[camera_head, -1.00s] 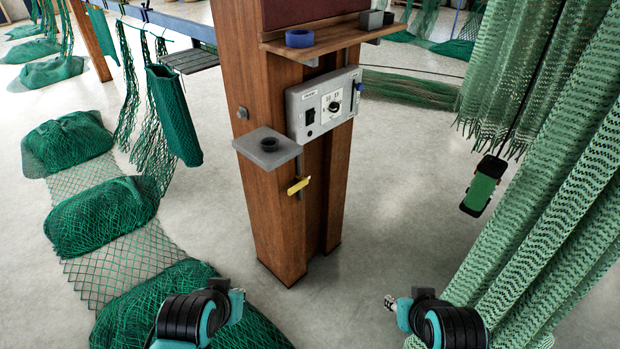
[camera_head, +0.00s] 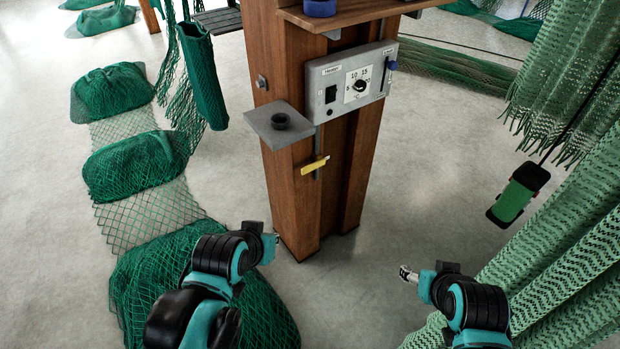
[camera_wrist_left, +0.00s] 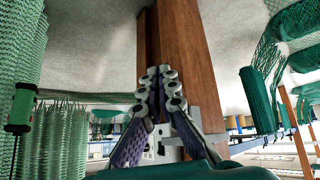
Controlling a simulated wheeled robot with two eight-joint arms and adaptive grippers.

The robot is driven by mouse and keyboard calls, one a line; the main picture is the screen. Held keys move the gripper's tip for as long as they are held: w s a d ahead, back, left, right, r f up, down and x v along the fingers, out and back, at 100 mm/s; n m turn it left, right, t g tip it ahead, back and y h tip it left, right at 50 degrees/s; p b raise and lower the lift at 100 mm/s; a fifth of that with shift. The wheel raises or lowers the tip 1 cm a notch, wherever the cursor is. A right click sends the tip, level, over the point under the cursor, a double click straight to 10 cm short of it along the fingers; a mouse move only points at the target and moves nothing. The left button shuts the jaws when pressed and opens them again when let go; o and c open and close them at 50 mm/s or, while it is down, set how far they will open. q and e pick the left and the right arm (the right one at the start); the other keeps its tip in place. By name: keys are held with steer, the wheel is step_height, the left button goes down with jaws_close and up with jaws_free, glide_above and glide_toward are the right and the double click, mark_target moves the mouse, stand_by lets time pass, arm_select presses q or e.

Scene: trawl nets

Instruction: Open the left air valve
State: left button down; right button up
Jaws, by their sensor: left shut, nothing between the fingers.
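A yellow valve lever (camera_head: 314,164) sits on a thin grey vertical pipe on the wooden post's front, below the control box. It lies nearly level, tilted slightly up to the right. A blue handle (camera_head: 391,66) is at the control box's right side. My left gripper (camera_head: 276,239) is low beside the post's left foot, below and left of the yellow lever and apart from it. In the left wrist view its fingers (camera_wrist_left: 159,72) are shut and empty in front of the post. The lever cannot be made out there. My right gripper (camera_head: 404,272) is small, low and right of the post.
The wooden post (camera_head: 291,190) carries a grey shelf (camera_head: 282,127) with a black ring, a control box (camera_head: 349,82) with a dial, and an upper wooden shelf (camera_head: 352,14). Green nets (camera_head: 190,275) lie left; nets and a green device (camera_head: 515,196) hang right. The floor between is clear.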

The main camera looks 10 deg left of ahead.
arm_select(q)
steer(key=w+d+r+n+t+p, duration=0.1)
steer(key=w+d+r+n+t, duration=0.4)
steer(key=w, duration=0.6)
steer(key=w+d+r+n+t+h+p, duration=0.1)
steer(key=w+d+r+n+t, duration=0.2)
steer(key=w+r+n, duration=0.65)
steer(key=w+d+r+n+t+p, duration=0.1)
steer(key=w+d+r+n+t, duration=0.25)
steer(key=w, duration=0.95)
steer(key=w+a+f+n+g+y+p, duration=0.1)
steer(key=w+f+n+y, duration=0.25)
steer(key=f+n, duration=0.4)
steer(key=w+a+f+n+g+y+p, duration=0.1)
steer(key=w+f+n+y, duration=0.1)
steer(key=f+n+y, duration=0.45)
steer(key=s+f+n+g, duration=0.2)
steer(key=f+n, duration=0.2)
steer(key=f, duration=0.4)
steer(key=s+f+n+g+y, duration=0.1)
steer(key=s+f+n+g, duration=0.2)
steer(key=f, duration=0.5)
steer(key=s+a+f+n+g+p, duration=0.1)
steer(key=s+f+n+g, duration=0.1)
steer(key=f+n, duration=0.3)
step_height(320, 180, down, 4)
steer(key=shift+s+r+n+y, duration=0.1)
steer(key=shift+s+n+y, duration=0.2)
